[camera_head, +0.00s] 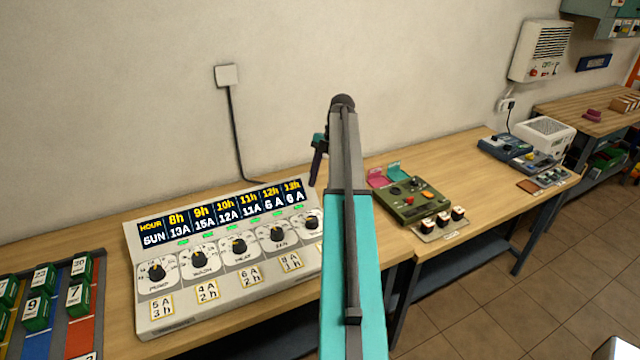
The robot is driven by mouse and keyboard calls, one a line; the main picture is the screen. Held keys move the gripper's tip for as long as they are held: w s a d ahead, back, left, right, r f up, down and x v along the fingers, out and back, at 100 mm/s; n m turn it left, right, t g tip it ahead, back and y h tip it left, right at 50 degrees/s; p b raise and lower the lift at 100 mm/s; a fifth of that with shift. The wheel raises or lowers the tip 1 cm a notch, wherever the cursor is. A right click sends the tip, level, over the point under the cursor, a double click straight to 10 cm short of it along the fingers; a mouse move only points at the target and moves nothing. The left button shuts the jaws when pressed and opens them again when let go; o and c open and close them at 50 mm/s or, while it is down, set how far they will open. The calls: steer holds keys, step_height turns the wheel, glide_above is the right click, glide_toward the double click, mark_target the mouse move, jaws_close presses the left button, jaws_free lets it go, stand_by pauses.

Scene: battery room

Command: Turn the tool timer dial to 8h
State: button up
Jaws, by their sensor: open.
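A pale sloped timer panel (215,310) stands on the wooden bench. It carries a row of black knobs with yellow marks, labelled from the left PUMP, WASH, HEAT and what looks like FAN. The rightmost dial (311,223) is partly hidden by my arm, and its label cannot be read, so I cannot tell whether it is the tool dial. Its yellow mark points roughly up. A dark hour display (222,212) tops the panel, with columns from 8h to 13h. My gripper (317,170) shows only partly behind my arm, above the panel's right end, apart from the dials.
A rack with green numbered blocks (38,310) lies at the left. A green device (415,198) with knobs sits right of my arm. Blue devices (505,146) and a white crate (544,136) stand farther right. A black cable (234,130) runs down the wall behind the panel.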

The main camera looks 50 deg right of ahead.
steer(key=shift+p+v, duration=0.8)
steer(key=shift+v, duration=0.3)
